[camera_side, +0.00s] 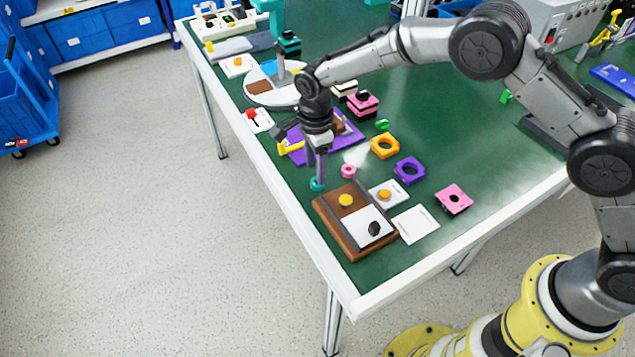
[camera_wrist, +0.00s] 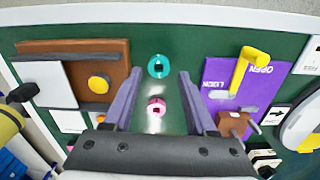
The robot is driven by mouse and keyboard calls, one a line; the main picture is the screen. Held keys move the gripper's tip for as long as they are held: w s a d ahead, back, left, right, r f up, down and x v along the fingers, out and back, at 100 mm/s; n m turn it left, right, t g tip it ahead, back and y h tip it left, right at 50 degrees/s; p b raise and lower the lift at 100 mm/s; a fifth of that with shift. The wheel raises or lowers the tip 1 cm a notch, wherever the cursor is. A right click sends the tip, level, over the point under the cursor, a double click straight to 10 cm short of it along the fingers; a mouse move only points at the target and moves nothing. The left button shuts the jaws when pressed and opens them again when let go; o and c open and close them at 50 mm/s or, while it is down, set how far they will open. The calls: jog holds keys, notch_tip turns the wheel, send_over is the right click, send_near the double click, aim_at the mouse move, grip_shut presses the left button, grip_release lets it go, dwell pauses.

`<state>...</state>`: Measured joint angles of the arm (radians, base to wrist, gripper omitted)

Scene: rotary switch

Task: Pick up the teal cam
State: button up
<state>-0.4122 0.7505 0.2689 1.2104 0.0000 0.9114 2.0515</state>
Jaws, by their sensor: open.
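The teal cam (camera_wrist: 158,66) is a small ring with a dark centre, lying on the green table. In the side view the teal cam (camera_side: 316,184) is at my gripper's tips, near the table's left edge. My gripper (camera_wrist: 160,75) is open, pointing down, with one purple-grey finger on each side. In the wrist view the cam appears between the fingertips, near their far ends; I cannot tell whether the fingers are at its height. No contact shows. A similar pink ring (camera_wrist: 156,107) lies nearer the gripper body in the wrist view.
A brown wooden base (camera_side: 329,206) with a yellow knob stands close by. On the other side is a purple panel (camera_wrist: 218,88) with a raised yellow lever (camera_wrist: 242,75). Orange (camera_side: 385,145), purple (camera_side: 409,170) and pink (camera_side: 454,198) blocks lie to the right.

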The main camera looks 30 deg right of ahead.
jog(key=shift+s+d+f, duration=0.1)
jog(key=shift+d+f, duration=0.1)
jog(key=shift+f, duration=1.7)
grip_shut()
